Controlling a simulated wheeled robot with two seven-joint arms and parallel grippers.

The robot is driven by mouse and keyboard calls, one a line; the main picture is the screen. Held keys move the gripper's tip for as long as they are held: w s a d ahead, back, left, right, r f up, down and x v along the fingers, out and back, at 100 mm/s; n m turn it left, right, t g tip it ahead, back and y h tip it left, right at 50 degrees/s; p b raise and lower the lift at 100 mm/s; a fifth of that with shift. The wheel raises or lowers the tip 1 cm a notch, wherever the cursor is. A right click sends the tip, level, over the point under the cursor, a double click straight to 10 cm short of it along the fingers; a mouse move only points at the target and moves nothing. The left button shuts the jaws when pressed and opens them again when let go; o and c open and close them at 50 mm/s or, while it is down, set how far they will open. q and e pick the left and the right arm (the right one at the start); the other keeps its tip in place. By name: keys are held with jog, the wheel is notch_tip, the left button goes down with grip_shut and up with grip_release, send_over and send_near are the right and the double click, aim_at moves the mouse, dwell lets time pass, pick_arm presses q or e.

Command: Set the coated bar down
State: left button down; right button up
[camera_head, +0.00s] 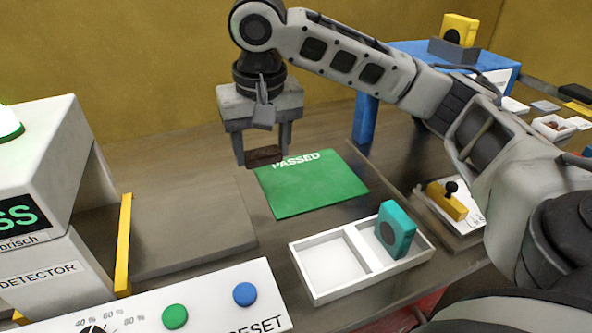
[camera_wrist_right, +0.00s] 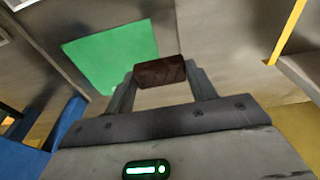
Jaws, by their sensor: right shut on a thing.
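The coated bar (camera_head: 264,155) is dark brown and sits between the fingers of my right gripper (camera_head: 262,158). The gripper is shut on it and points down, holding the bar above the table by the far left edge of a green mat (camera_head: 310,187) marked PASSED. In the right wrist view the bar (camera_wrist_right: 160,72) spans the gap between the two fingertips (camera_wrist_right: 162,84), with the green mat (camera_wrist_right: 108,52) beyond it to the left. How high the bar is above the surface I cannot tell exactly. My left gripper is not in view.
A white two-compartment tray (camera_head: 318,287) stands in front of the mat, with a teal block (camera_head: 396,230) in its right compartment. The detector (camera_head: 45,270) with a yellow post (camera_head: 124,245) is at left. A blue stand (camera_head: 365,118) is behind. The flat grey plate (camera_head: 195,235) is clear.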

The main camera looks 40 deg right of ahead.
jog(key=d+f, duration=0.2)
jog(key=d, duration=0.3)
send_over(296, 184)
jog(key=f, duration=0.5)
jog(key=shift+s+a+b, duration=0.3)
jog(key=shift+s+b, duration=0.05)
jog(key=shift+b, duration=0.05)
jog(key=shift+d+f, duration=0.15)
jog(key=shift+f, duration=0.8)
jog(key=shift+d+f, duration=0.15)
jog(key=shift+f, duration=0.8)
jog(key=shift+f, duration=0.1)
jog(key=o, duration=0.8)
jog(key=shift+c, duration=0.2)
jog(key=shift+w, duration=0.1)
notch_tip(296, 184, up, 12)
jog(key=s+p, duration=0.1)
jog(key=shift+s+a, duration=0.3)
jog(key=shift+s, duration=0.1)
